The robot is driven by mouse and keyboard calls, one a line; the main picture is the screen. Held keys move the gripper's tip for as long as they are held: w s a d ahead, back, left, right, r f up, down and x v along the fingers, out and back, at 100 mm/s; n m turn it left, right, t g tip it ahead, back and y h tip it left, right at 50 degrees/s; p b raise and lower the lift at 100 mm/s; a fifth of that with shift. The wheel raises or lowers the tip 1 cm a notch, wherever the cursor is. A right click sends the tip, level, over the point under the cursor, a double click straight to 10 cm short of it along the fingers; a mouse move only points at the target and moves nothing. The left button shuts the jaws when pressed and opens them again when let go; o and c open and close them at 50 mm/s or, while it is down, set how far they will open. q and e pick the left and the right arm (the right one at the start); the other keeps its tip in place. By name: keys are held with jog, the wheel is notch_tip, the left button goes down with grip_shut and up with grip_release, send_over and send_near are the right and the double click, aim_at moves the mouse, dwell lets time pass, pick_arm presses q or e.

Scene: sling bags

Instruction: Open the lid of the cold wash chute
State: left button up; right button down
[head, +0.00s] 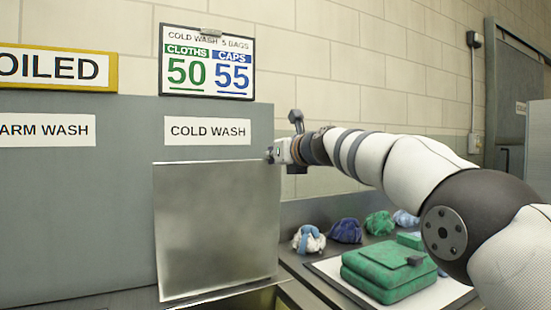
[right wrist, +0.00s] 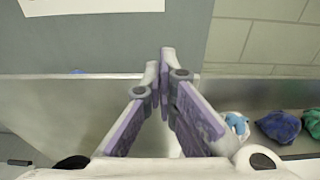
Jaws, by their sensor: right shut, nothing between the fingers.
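The cold wash chute lid (head: 217,230) is a plain brushed-metal panel on the grey wall unit, below the white COLD WASH label (head: 207,131). Its lower edge shows a dark gap with a yellowish strip at the lower right. I cannot tell how far the lid is tilted. My right gripper (head: 270,154) is at the lid's upper right corner, shut and empty. In the right wrist view, its fingertips (right wrist: 160,62) meet near the lid's top edge (right wrist: 100,76); I cannot tell whether they touch it. My left gripper is not in view.
A sign (head: 207,62) reads cloths 50, caps 55. A WARM WASH label (head: 45,130) is on the left. On the counter at right lie a green sling bag (head: 385,268) on a white mat (head: 440,296) and several cloth bundles (head: 345,231).

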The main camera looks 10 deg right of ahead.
jog(key=shift+w+r, duration=0.1)
jog(key=shift+w, duration=0.05)
dwell(0.4)
jog(key=v, duration=1.2)
